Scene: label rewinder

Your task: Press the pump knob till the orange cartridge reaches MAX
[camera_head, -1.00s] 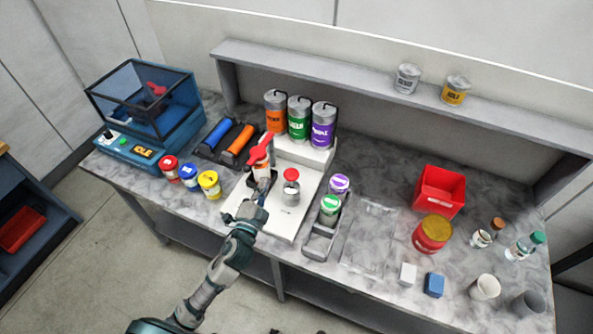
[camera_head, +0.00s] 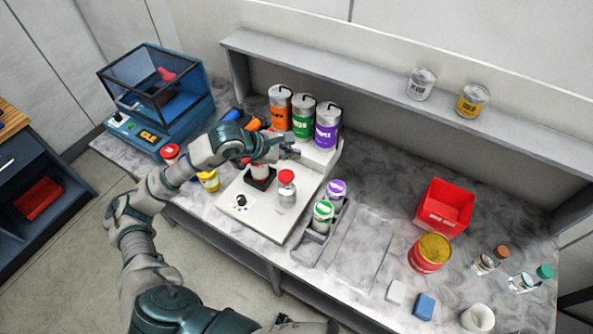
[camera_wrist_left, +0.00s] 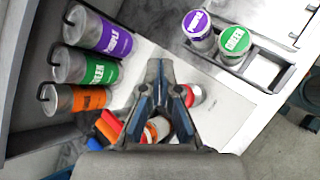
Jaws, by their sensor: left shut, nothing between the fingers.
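My left gripper (camera_head: 287,148) is shut and empty above the white pump base (camera_head: 222,196), in front of the can rack. In the left wrist view its closed fingers (camera_wrist_left: 160,72) point toward the base. A cartridge with an orange band (camera_head: 261,170) stands in a black holder, partly hidden by my arm; it also shows behind the fingers (camera_wrist_left: 156,130). Its level and MAX mark cannot be read. A red-topped container (camera_head: 287,187) stands beside it. A small black knob (camera_head: 241,200) is on the base's front panel; whether it is the pump knob is unclear. My right gripper is out of view.
Orange (camera_head: 280,109), green (camera_head: 303,119) and purple (camera_head: 327,126) cans stand behind the base. A grey rack (camera_head: 310,247) with green- and purple-lidded jars is to the right. A blue machine (camera_head: 158,98) stands left. A red bin (camera_head: 444,208) is farther right.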

